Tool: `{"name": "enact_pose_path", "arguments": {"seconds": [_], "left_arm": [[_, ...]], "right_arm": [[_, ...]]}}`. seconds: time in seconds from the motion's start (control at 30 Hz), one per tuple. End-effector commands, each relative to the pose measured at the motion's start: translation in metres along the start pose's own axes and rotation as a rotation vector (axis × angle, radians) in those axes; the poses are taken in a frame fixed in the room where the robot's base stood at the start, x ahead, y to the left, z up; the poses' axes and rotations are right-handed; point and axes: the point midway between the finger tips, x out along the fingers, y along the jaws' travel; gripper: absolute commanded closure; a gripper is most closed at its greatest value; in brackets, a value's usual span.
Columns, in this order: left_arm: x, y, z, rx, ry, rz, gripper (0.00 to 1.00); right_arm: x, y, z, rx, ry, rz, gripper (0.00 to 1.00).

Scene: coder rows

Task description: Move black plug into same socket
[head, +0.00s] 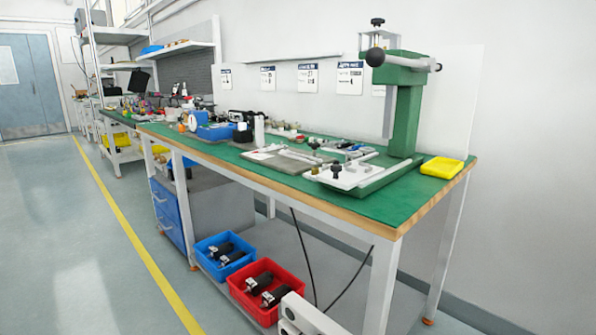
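Neither of my grippers shows in the head view. On the near right end of the green workbench top (290,178) lies a white plate (348,178). A small dark knob-like piece (336,169) stands upright on it, and it may be the black plug. It is too small to tell whether it sits in a hole. Another small dark piece (314,146) stands farther back, near a grey flat plate (284,162). No socket can be made out clearly at this distance.
A green press (408,120) stands at the bench's right, with a yellow tray (441,167) beside it. Below, a blue bin (205,262) and a red bin (240,293) hold black parts. Black cables (306,262) hang under the bench. The floor at left is clear.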

Motion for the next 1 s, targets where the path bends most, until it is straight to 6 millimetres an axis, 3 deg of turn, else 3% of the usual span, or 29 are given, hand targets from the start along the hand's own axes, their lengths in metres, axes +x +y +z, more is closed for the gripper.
{"name": "enact_pose_path", "arguments": {"seconds": [0.87, 0.9, 1.0], "left_arm": [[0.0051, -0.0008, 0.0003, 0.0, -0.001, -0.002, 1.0], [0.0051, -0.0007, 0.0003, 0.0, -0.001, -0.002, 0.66], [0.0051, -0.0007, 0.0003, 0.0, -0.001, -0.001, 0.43]], "right_arm": [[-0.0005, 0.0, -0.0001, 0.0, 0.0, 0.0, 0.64], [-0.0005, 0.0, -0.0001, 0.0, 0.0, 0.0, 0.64], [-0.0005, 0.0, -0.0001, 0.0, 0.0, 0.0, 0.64]]}}
